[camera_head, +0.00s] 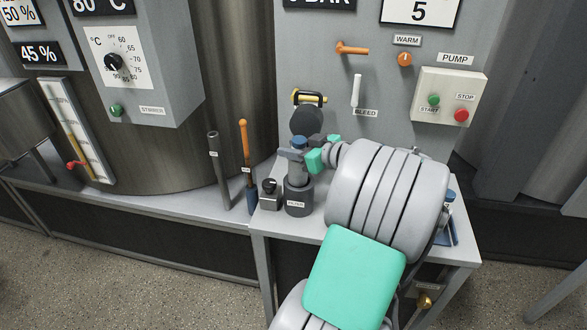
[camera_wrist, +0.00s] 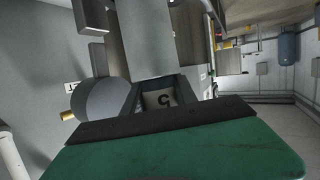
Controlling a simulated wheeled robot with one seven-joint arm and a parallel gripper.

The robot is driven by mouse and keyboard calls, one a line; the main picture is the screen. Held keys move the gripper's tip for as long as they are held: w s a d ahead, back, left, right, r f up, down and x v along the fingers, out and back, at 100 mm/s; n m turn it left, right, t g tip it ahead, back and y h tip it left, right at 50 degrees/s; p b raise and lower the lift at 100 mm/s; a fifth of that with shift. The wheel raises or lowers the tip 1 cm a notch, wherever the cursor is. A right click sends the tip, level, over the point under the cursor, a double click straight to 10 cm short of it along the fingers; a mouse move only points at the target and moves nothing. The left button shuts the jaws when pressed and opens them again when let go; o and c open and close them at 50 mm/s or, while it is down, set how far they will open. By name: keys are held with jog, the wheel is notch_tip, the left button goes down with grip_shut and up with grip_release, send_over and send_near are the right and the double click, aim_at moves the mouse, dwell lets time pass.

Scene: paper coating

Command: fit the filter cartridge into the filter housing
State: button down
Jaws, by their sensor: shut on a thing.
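The filter housing (camera_head: 298,199) is a dark grey labelled cylinder standing upright on the bench. Directly above it is a lighter grey cylinder, apparently the filter cartridge (camera_head: 297,171), with a blue top. My gripper (camera_head: 298,147) reaches in from the right and is shut on the cartridge's blue top. The cartridge looks upright and its lower end meets the housing's mouth; how deep it sits cannot be told.
A dark round disc (camera_head: 312,122) is behind my gripper, below a yellow handle (camera_head: 309,97). A small dark block (camera_head: 269,196), an orange-handled tool (camera_head: 246,150) and a grey rod (camera_head: 219,172) stand left of the housing. The pump box (camera_head: 448,97) is on the panel at right.

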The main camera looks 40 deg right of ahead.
aim_at(292, 171)
jog(key=shift+m+g, duration=0.3)
jog(key=f, duration=0.5)
jog(key=s+f, duration=0.1)
jog(key=f, duration=0.1)
jog(key=shift+s+a+f, duration=0.1)
jog(key=shift+a+f, duration=0.05)
jog(key=shift+f, duration=0.05)
jog(key=w+f, duration=0.2)
jog(key=w, duration=0.1)
jog(key=shift+d, duration=0.35)
jog(key=c, duration=1.2)
grip_release()
jog(key=shift+s+r, duration=0.55)
jog(key=shift+s, duration=0.1)
jog(key=shift+c, duration=0.2)
jog(key=shift+o, duration=1.2)
jog(key=shift+r, duration=0.25)
jog(key=v, duration=1.2)
